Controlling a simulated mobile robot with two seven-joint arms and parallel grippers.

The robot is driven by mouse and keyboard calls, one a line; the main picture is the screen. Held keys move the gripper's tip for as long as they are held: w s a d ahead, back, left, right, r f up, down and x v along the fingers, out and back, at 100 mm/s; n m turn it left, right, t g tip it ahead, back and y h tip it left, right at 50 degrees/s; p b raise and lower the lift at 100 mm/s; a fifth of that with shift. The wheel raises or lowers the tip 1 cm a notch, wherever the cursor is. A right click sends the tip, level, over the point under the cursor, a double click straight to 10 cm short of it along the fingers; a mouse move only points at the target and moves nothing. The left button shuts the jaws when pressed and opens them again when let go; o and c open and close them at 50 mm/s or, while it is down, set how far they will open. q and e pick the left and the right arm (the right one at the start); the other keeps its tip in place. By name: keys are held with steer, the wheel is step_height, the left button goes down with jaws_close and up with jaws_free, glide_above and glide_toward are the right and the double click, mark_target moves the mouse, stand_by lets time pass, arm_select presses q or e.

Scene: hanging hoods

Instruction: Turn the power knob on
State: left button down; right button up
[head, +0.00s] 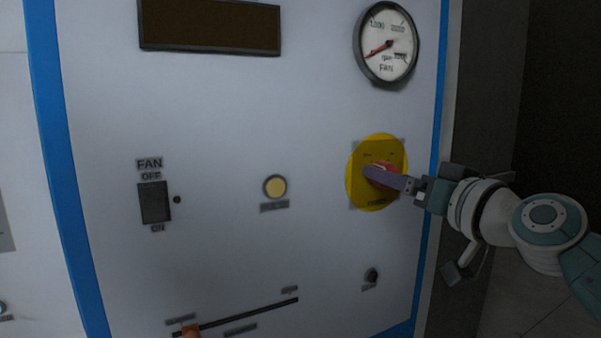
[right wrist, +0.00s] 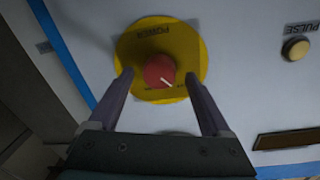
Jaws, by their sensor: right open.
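The power knob (right wrist: 160,71) is red with a white pointer line and sits on a round yellow plate (right wrist: 183,42) marked POWER. In the head view the knob (head: 383,174) is partly hidden by my right gripper (head: 370,174), on the right of the panel. My right gripper also shows in the right wrist view (right wrist: 160,76). It is open, with one finger on each side of the knob. I see gaps between the fingers and the knob; contact cannot be told. The pointer line slants toward the lower right in the right wrist view. My left gripper is not in view.
The grey panel (head: 230,120) has blue edges. It carries a fan gauge (head: 387,43), a dark display (head: 210,26), a FAN switch (head: 154,202), a yellow button (head: 275,187), a small dark knob (head: 371,275) and a slider slot (head: 240,314). Space before the panel's left half is clear.

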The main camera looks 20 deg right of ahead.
steer(key=shift+w, duration=0.25)
jaws_close()
stand_by(0.6)
